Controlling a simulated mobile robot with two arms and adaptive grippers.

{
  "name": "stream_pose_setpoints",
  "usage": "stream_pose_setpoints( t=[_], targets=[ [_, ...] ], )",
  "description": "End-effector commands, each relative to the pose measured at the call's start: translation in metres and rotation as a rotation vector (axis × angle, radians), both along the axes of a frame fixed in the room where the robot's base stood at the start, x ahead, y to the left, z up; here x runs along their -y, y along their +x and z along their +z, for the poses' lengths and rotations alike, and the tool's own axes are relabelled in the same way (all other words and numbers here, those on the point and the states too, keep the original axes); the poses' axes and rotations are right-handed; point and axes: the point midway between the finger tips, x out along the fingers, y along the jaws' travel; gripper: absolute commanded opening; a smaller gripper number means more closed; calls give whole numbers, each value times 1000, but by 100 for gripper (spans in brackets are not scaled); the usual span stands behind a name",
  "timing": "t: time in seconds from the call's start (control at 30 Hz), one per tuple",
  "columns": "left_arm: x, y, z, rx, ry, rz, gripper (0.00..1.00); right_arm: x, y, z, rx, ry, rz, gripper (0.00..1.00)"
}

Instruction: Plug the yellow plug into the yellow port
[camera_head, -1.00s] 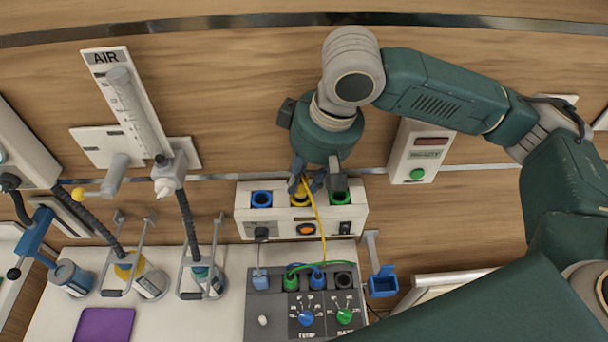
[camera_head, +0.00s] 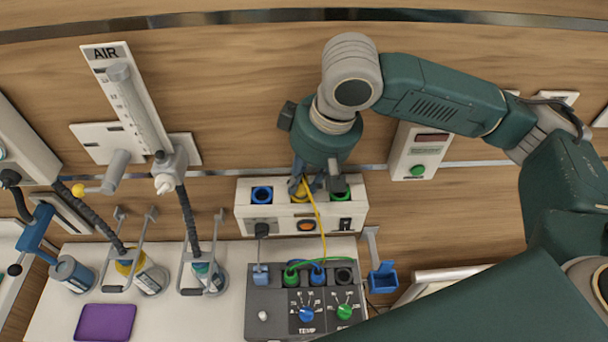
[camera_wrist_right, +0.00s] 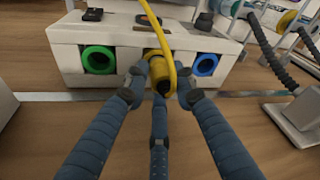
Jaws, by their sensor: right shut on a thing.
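A white wall box (camera_head: 244,212) carries a blue port (camera_head: 262,195), a yellow port (camera_head: 300,198) in the middle and a green port (camera_head: 340,192). My right gripper (camera_head: 316,184) is right at the yellow port and partly covers it. In the right wrist view my gripper (camera_wrist_right: 160,92) is shut on the yellow plug (camera_wrist_right: 163,80), its fingers around it, with the plug in line with the middle port. The plug and finger hide the port's mouth, so I cannot tell how deep the plug sits. The yellow cable (camera_head: 318,222) hangs down from it. My left gripper is not in view.
Below stands a grey control unit (camera_head: 258,302) with green and blue cables plugged in and two knobs. A small blue holder (camera_head: 383,279) hangs to its right. Bottles in wire racks and a purple pad (camera_head: 105,322) lie left. A metal rail (camera_head: 225,173) runs behind.

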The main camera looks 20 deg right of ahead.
Motion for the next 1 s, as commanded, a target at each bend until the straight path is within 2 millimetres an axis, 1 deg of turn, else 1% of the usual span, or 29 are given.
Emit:
stream_pose_setpoints(
  t=[0.37, 0.73, 1.0],
  targets=[
    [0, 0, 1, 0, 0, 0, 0, 0, 0, 1, 0, 0, -1, 0],
    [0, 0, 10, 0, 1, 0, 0, 0, 0, 1, 0, -1, -1, 0],
    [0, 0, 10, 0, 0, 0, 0, 0, 0, 0, 0, -1, 0, 0]
  ],
)
